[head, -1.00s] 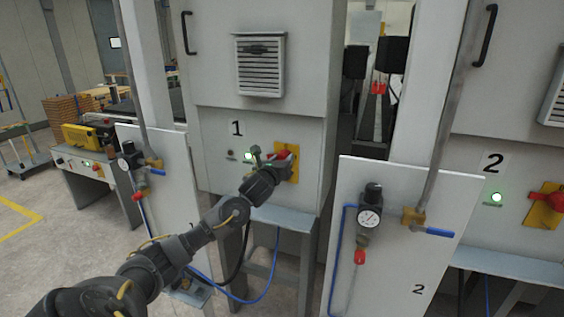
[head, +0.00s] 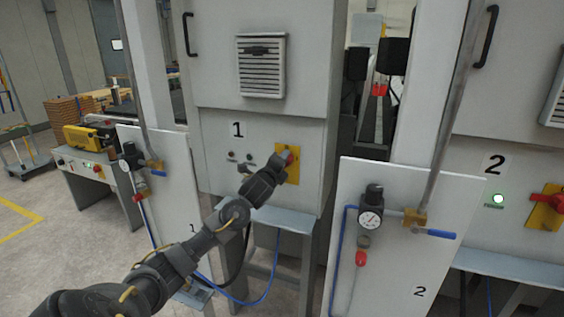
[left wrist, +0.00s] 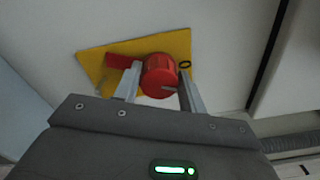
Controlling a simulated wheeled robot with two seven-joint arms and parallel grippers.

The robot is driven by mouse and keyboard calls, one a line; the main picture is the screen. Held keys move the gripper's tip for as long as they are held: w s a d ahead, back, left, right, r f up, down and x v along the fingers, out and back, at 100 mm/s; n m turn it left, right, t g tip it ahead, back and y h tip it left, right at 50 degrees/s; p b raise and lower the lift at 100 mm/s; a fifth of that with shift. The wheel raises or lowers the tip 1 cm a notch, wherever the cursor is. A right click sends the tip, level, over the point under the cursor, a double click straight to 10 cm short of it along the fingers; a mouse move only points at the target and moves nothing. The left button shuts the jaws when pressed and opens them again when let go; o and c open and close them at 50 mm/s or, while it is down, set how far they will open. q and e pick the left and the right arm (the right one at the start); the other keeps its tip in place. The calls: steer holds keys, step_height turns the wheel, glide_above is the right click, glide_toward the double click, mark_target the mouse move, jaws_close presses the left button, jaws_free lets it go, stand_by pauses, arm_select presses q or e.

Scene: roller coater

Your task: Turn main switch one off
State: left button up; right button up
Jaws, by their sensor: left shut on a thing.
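Main switch one is a red rotary switch (head: 290,157) on a yellow plate (head: 293,176) on the cabinet marked 1. My left gripper (head: 284,163) is at the switch and hides part of it in the head view. In the left wrist view the red knob (left wrist: 160,77) sits between the two fingers of my left gripper (left wrist: 159,74), which are shut on it. A red lever part sticks out to the left over the yellow plate (left wrist: 95,66). The lamp (head: 248,157) on panel 1 is dark. My right gripper is not in view.
Pale panels with gauges and blue valve levers, one marked 2 (head: 400,250), stand in front. A blue hose (head: 270,280) hangs below cabinet 1.

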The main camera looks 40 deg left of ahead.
arm_select(q)
steer(key=n+p, duration=0.1)
steer(key=n, duration=0.3)
steer(key=shift+f+n, duration=0.1)
steer(key=shift+n, duration=0.2)
stand_by(0.3)
steer(key=o, duration=1)
steer(key=shift+b+v, duration=1.85)
steer(key=shift+v, duration=3.55)
